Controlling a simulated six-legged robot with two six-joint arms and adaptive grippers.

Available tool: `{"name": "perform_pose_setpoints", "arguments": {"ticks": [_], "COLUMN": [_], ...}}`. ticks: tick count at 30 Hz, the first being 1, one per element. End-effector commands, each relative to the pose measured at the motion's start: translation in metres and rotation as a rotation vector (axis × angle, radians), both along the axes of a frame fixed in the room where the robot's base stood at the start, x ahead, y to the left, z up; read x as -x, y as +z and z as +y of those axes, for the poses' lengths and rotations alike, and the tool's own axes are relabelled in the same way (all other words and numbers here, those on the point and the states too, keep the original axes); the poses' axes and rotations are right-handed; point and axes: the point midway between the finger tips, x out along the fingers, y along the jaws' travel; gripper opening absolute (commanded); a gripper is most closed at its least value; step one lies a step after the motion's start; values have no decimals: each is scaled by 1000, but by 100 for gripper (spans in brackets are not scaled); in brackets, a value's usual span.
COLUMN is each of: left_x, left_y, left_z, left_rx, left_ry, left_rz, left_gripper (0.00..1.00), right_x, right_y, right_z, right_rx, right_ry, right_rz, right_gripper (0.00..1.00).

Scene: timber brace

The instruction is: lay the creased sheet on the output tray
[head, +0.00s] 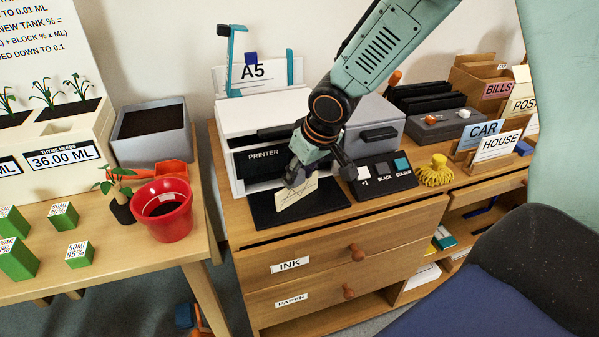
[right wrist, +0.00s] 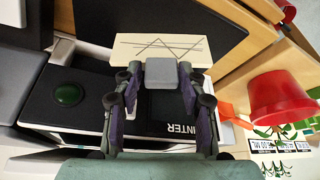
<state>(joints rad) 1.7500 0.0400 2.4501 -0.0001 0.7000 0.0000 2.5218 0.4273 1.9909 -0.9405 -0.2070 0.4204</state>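The creased sheet (head: 297,202) is a small cream piece with dark crossing lines. My right gripper (head: 299,176) is shut on it and holds it tilted over the black output tray (head: 333,199) in front of the printer (head: 262,155). In the right wrist view the sheet (right wrist: 160,48) lies beyond the fingertips, with a grey block (right wrist: 160,72) between the fingers (right wrist: 160,80). The tray (right wrist: 205,17) shows behind the sheet. I cannot tell whether the sheet's lower edge touches the tray. My left gripper is not in view.
A button panel (head: 381,178) and a yellow knobbly object (head: 436,171) stand right of the tray. A red pot (head: 163,210) stands on the left table. Drawers marked INK (head: 290,265) and PAPER lie below. An A5 sign (head: 253,71) stands behind the printer.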

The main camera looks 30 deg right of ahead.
Motion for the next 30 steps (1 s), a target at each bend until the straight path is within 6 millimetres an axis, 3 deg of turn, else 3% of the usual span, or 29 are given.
{"name": "perform_pose_setpoints", "arguments": {"ticks": [4,16,30], "left_x": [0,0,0], "left_y": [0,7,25], "left_z": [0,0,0], "left_rx": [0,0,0], "left_ry": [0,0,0], "left_rz": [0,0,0], "left_gripper": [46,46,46], "right_x": [1,0,33], "right_y": [-1,6,91], "right_z": [0,0,-5], "right_rx": [0,0,-3], "right_ry": [0,-1,-1], "right_rz": [3,2,-3], "right_gripper": [56,56,56]}}
